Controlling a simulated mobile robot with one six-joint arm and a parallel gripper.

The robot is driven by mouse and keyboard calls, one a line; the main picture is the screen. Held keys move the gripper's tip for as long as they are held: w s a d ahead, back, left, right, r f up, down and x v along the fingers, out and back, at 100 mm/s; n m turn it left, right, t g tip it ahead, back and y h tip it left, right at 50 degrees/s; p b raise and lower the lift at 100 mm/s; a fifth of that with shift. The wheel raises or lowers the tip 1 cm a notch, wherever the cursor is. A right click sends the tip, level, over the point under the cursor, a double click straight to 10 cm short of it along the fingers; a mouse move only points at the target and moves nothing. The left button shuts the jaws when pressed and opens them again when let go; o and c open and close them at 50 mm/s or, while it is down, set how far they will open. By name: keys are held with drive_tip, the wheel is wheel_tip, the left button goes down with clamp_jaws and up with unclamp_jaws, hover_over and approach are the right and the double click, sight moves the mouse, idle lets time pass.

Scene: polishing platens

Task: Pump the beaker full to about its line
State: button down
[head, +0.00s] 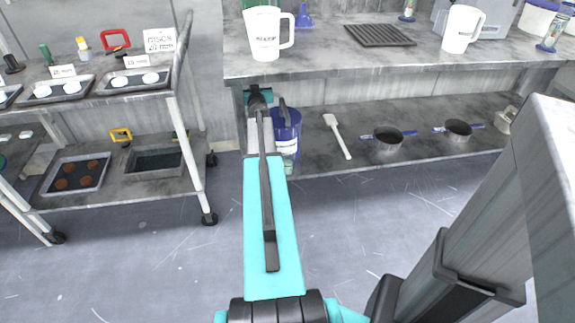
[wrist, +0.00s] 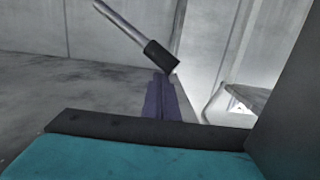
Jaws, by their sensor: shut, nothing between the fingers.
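My arm reaches forward in the head view to the lower shelf, and my gripper (head: 258,97) is at its far end by the bench edge. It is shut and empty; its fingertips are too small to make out. Just right of it a blue container (head: 289,123) with a pale label stands on the lower shelf, partly hidden by my arm. A dark upright part (head: 284,108) rises from it. A small pale greenish thing (head: 288,166) shows at its front; I cannot tell whether it is the beaker. In the wrist view a metal rod with a black end (wrist: 161,57) points toward a purple-blue part (wrist: 161,99).
White jugs (head: 265,34) (head: 461,30) and a dark ribbed mat (head: 373,35) stand on the bench top. Two dark pans (head: 388,139) (head: 458,131) and a white paddle (head: 337,136) lie on the lower shelf. A trolley (head: 188,150) with trays stands left. Open floor lies between.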

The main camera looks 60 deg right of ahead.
drive_tip(key=shift+s+d+r+p, duration=0.15)
drive_tip(key=shift+d+r+p, duration=0.05)
drive_tip(key=shift+r+p, duration=0.95)
drive_tip(key=shift+f, duration=0.1)
drive_tip(key=shift+s, duration=0.15)
